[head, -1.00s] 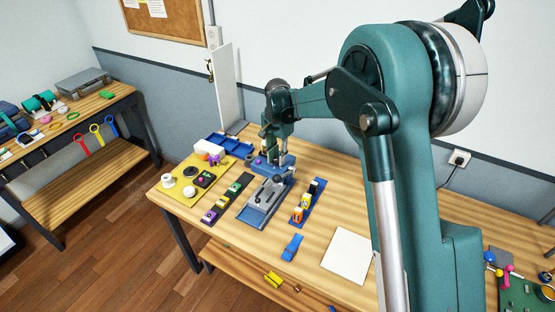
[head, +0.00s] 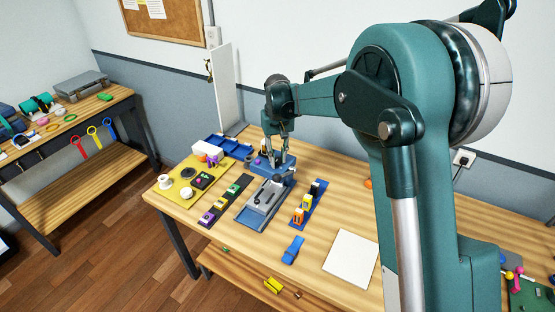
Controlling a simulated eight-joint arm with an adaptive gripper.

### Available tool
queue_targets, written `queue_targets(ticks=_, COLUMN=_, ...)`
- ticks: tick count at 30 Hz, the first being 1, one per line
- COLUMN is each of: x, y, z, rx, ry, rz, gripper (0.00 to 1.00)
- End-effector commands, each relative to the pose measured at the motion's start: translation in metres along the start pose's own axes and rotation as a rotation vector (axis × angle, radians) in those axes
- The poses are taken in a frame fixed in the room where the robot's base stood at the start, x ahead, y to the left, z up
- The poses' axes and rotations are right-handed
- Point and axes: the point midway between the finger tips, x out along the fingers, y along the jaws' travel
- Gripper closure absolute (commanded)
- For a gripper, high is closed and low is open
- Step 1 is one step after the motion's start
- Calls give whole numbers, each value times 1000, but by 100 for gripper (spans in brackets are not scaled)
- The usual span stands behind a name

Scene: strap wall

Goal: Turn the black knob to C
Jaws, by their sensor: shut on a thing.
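My gripper (head: 279,153) is at the back of the table, pointing down over a blue fixture (head: 284,167). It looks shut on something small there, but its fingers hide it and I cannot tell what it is. A small purple part shows at the left of the fixture. A black round knob (head: 187,172) stands on the yellow board (head: 174,198) at the left, well apart from my gripper. I cannot read any letter C or a pointer on any knob.
The yellow board also carries white round pieces and a dark button box (head: 202,181). A grey slide-like device (head: 264,197) lies in front of my gripper. Blue trays stand behind the board. A blue rack (head: 304,207) and a white sheet (head: 351,259) lie to the right.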

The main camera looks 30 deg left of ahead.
Motion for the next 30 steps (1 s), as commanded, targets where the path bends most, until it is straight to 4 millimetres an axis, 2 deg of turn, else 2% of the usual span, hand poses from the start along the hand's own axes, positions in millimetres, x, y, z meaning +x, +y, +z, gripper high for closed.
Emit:
queue_targets(ticks=18, x=0, y=-1, z=0, rx=-580, ry=1, rz=-1, gripper=92)
queue_targets(ticks=30, x=0, y=-1, z=0, rx=-827, ry=1, rz=-1, gripper=92)
